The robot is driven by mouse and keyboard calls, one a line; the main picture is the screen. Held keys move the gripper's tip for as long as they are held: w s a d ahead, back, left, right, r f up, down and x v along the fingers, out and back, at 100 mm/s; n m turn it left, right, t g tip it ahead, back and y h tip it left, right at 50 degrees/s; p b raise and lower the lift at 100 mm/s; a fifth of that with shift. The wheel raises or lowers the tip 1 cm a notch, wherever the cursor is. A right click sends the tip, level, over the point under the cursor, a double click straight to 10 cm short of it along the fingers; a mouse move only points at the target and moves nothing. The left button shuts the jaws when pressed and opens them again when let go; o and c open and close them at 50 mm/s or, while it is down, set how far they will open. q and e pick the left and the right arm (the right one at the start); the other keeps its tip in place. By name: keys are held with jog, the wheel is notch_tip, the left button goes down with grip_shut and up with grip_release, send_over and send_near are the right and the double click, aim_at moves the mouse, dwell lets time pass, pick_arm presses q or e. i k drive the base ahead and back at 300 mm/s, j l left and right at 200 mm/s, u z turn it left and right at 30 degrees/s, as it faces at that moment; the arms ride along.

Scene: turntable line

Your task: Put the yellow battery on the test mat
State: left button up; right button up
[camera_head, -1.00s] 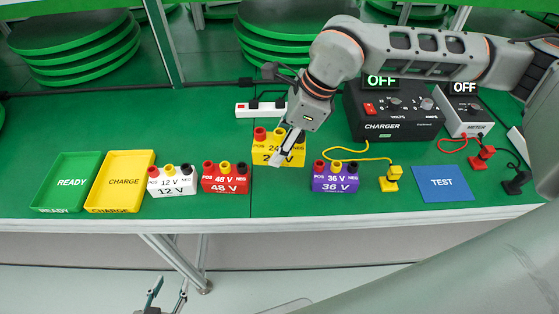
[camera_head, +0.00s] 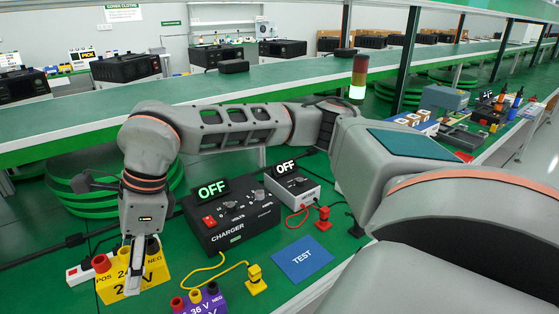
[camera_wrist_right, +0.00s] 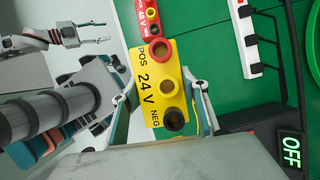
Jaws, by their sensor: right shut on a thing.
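The yellow 24 V battery (camera_head: 140,283) is at the lower left of the head view, with red, yellow and black terminals on top. My right gripper (camera_head: 138,262) is shut on it from above. In the right wrist view the battery (camera_wrist_right: 148,62) lies between the two fingers of the right gripper (camera_wrist_right: 163,95). I cannot tell whether its underside touches the table. The blue test mat (camera_head: 302,258) lies flat and empty to the right, past the charger. My left gripper (camera_wrist_right: 88,33) shows only in the right wrist view, with its fingers apart and empty.
The black charger (camera_head: 232,222) and the meter (camera_head: 292,187) stand behind the mat, both reading OFF. A purple 36 V battery (camera_head: 206,304) and a yellow plug with cable (camera_head: 256,281) lie between battery and mat. A red plug (camera_head: 323,219) is behind the mat. A power strip (camera_head: 80,272) is at left.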

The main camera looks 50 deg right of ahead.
aim_at(303, 257)
jog(key=k+l, duration=0.1)
jog(key=l, duration=0.35)
jog(key=k+l, duration=0.1)
jog(key=l, duration=0.4)
jog(key=k+l, duration=0.1)
jog(key=l, duration=0.35)
jog(key=k+l, duration=0.1)
jog(key=l, duration=0.4)
